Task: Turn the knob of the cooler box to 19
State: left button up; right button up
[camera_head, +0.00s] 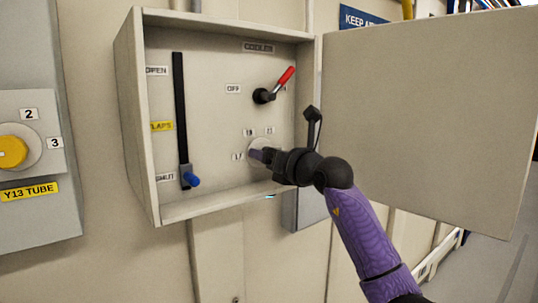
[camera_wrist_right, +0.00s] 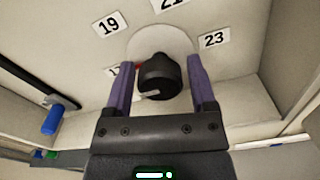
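The cooler box (camera_head: 220,195) is an open beige wall box labelled COOLER. Its round pale dial plate (camera_head: 262,143) is at the lower right inside, with 19 and 21 above it and 17 at its left. In the wrist view the black knob (camera_wrist_right: 158,76) sits on this plate, with a light mark on its lower left. The 19 label (camera_wrist_right: 109,24) is up and left of it. My right gripper (camera_head: 262,155) has its purple fingers on either side of the knob (camera_wrist_right: 162,82), with gaps visible. The 17 label is partly hidden. My left gripper is out of view.
Inside the box are a blue-handled slider (camera_head: 191,179) near SHUT and a red-handled lever (camera_head: 285,77). The open door (camera_head: 425,110) stands at the right, close to my right arm. A yellow knob (camera_head: 12,152) is on another box at left.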

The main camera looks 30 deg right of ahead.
grip_shut()
jog(key=shift+m, duration=0.4)
jog(key=m, duration=0.2)
jog(key=shift+m, duration=0.4)
jog(key=m, duration=0.2)
jog(key=shift+m+p, duration=0.35)
jog(key=shift+m, duration=0.05)
jog(key=m+p, duration=0.1)
jog(key=m, duration=0.2)
jog(key=shift+m+p, duration=0.7)
jog(key=shift+m, duration=0.5)
